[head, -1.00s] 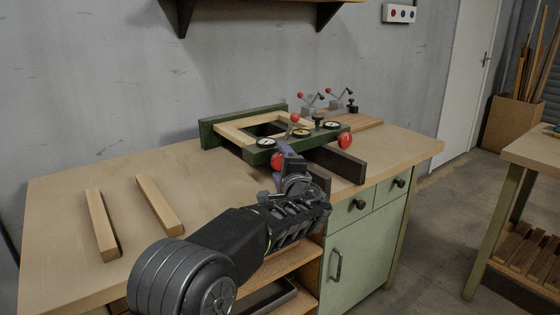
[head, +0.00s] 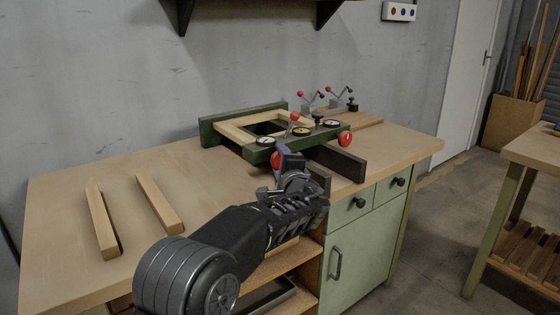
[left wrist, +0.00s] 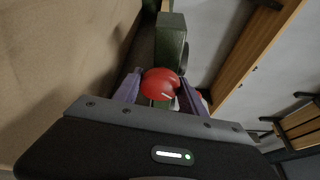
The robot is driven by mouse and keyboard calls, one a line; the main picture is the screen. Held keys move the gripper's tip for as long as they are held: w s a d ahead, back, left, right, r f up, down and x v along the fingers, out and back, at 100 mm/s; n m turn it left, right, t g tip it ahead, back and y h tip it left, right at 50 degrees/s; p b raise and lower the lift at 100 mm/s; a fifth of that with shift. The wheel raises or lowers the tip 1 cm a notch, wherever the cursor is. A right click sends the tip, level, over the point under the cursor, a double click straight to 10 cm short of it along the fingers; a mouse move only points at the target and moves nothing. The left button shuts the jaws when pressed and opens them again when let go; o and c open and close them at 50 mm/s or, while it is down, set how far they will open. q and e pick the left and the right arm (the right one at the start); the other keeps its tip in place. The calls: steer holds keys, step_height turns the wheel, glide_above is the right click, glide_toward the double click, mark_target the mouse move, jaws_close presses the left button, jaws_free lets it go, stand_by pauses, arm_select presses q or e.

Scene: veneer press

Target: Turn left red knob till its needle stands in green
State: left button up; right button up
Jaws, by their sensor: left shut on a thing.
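The left red knob (head: 275,159) is on the front of the green press frame (head: 243,152), partly hidden by my left gripper (head: 285,160). In the left wrist view the knob (left wrist: 160,84) sits between the two purple fingers of my left gripper (left wrist: 158,92), which is shut on it. Small round dials sit on top of the press bar, the left one (head: 265,142) nearest this knob. Its needle is too small to read. The right red knob (head: 345,139) stands clear at the bar's right end. My right gripper is not in view.
A light wooden frame (head: 236,132) lies in the press. Two wooden strips (head: 101,222) lie on the bench (head: 65,190) at left. Red-tipped toggle clamps (head: 318,101) stand behind the press. The bench's front edge and green drawers are below the gripper.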

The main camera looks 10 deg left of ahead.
arm_select(q)
steer(key=shift+c, duration=1.2)
steer(key=shift+r+m+p, duration=0.2)
steer(key=shift+m+p, duration=0.4)
steer(key=shift+p, duration=0.55)
steer(key=m+g+p, duration=0.2)
steer(key=m+p, duration=0.1)
steer(key=p, duration=0.4)
steer(key=m+g+y+p, duration=0.1)
steer(key=m+p, duration=0.2)
steer(key=p, duration=0.4)
steer(key=m+g+p, duration=0.2)
steer(key=m+p, duration=0.1)
steer(key=p, duration=0.5)
steer(key=shift+r+m+g, duration=0.1)
steer(key=shift+m+g, duration=0.2)
steer(key=shift+m+g+y+p, duration=0.4)
steer(key=shift+m+y+p, duration=0.15)
steer(key=shift+p, duration=0.2)
steer(key=shift+f+m+g+y+p, duration=0.35)
steer(key=shift+m+g, duration=0.25)
steer(key=shift+m, duration=0.45)
